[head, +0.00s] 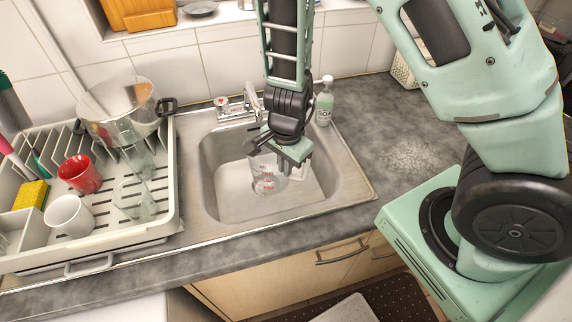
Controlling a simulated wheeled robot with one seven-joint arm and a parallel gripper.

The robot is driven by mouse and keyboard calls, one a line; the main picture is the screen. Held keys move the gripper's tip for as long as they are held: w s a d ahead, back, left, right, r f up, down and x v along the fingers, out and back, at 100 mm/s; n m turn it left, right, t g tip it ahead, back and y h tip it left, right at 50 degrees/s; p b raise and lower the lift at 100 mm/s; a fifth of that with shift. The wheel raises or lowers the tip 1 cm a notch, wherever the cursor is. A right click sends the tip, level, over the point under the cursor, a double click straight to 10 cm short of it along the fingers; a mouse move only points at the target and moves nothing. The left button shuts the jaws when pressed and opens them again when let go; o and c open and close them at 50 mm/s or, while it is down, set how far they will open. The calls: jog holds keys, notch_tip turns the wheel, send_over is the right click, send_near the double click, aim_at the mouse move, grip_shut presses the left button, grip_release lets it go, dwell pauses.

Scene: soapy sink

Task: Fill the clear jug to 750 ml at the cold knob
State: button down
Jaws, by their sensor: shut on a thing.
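The clear jug (268,182) with red markings is held in the sink (214,165), upright or nearly so. My gripper (281,155) is shut on the jug at its upper right side. The tap (236,106) stands behind the sink, and its knob with a red mark (221,102) shows at the left. My arm hides part of the tap, so I cannot make out the cold knob clearly. I cannot tell the water level in the jug or whether water is running.
A dish rack (165,222) with a red mug (80,174), a white mug (69,216), glasses and a clear pot (120,108) stands left of the sink. A soap bottle (324,104) stands behind its right corner. The right counter (385,120) is mostly clear.

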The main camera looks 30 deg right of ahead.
notch_tip(320, 180, down, 15)
jog(key=w+b, duration=0.2)
jog(key=b, duration=1)
jog(key=shift+d+f+b, duration=0.2)
jog(key=shift+b, duration=0.15)
jog(key=c, duration=1.5)
grip_release()
jog(key=shift+r, duration=0.15)
notch_tip(320, 180, up, 17)
jog(key=p, duration=0.6)
jog(key=shift+s+d, duration=0.15)
jog(key=shift+s, duration=0.15)
jog(key=shift+r, duration=0.1)
